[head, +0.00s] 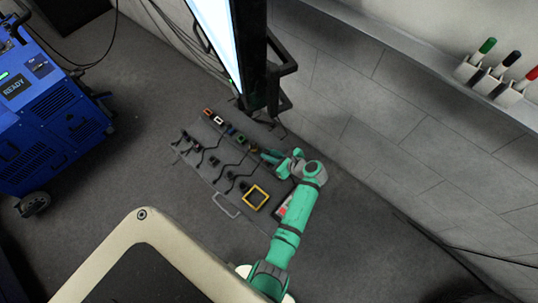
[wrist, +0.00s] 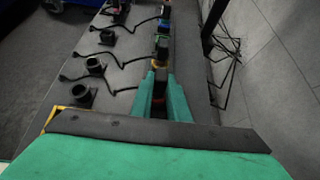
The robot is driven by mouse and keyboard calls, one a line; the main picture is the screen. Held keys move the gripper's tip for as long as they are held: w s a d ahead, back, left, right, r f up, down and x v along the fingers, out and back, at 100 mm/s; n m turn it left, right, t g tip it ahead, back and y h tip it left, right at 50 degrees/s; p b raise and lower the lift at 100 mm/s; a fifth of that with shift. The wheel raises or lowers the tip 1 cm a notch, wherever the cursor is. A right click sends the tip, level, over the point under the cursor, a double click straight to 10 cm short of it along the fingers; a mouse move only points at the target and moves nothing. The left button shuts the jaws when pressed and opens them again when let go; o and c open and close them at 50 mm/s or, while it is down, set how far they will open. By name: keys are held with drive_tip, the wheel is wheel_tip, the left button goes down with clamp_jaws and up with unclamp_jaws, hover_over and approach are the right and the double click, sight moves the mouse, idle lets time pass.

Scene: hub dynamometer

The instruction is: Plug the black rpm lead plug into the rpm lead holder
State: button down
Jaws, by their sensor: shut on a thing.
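My gripper (wrist: 160,92) is shut on a small dark piece between its green fingertips, taken to be the black rpm lead plug (wrist: 159,86). The fingers hide most of it. In the head view my gripper (head: 268,155) is over the right side of the grey panel (head: 222,187). A row of small coloured connectors lies straight ahead of the fingertips, including a green one (wrist: 161,43) and a blue one (wrist: 163,23). Black round cups (wrist: 95,65) stand to their left with dark leads. I cannot tell which piece is the rpm lead holder.
A yellow square frame (head: 256,197) sits near the panel's front. A tall screen (head: 222,40) stands behind the panel, with loose cables on the floor (wrist: 228,65) at its right. A blue machine (head: 45,115) is at far left. Grey floor is open between it and the panel.

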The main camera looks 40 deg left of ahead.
drive_tip(key=shift+r, duration=1.85)
drive_tip(key=shift+s, duration=0.15)
drive_tip(key=s+a, duration=0.1)
drive_tip(key=s, duration=1.4)
idle(1.7)
drive_tip(key=shift+s+a, duration=0.1)
drive_tip(key=shift+f, duration=1.95)
drive_tip(key=shift+f, duration=0.2)
drive_tip(key=shift+f, duration=0.35)
